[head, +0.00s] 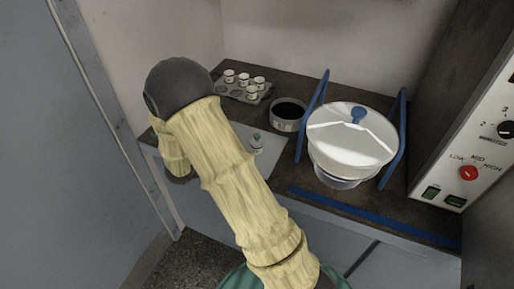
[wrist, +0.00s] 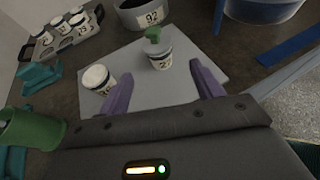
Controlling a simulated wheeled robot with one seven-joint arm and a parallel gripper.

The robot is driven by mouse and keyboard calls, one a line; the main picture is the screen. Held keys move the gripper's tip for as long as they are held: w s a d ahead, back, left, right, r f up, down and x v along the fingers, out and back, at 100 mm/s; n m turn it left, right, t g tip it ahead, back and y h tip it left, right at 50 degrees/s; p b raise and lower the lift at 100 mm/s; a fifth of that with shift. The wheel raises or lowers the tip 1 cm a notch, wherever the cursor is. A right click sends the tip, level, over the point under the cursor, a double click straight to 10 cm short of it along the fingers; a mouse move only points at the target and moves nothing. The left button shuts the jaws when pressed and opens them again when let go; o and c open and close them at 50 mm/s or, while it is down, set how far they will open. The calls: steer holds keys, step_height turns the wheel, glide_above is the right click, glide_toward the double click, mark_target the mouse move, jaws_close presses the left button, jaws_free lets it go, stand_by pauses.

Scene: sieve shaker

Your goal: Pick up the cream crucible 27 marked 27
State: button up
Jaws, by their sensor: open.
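A small cream crucible (wrist: 160,57) stands upright on a grey mat (wrist: 168,90) in the wrist view. Its label starts with a 2; the second digit is not clear. A green piece (wrist: 152,34) shows at its top. In the head view this crucible (head: 256,145) stands just right of my arm. In the head view my arm hides the gripper.
A tray (head: 228,93) with several crucibles stands at the back left. A dark-filled round pan marked 92 (wrist: 141,17) stands just behind the mat. The white-lidded shaker (head: 345,152) with blue side bars is to the right, beside a control panel (head: 468,150).

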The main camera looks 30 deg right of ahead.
mark_target(252, 146)
steer(key=shift+x, duration=1.7)
steer(key=x, duration=0.5)
steer(key=shift+w+d+p, duration=0.1)
steer(key=shift+p, duration=0.2)
steer(key=shift+c, duration=0.5)
steer(key=c, duration=1)
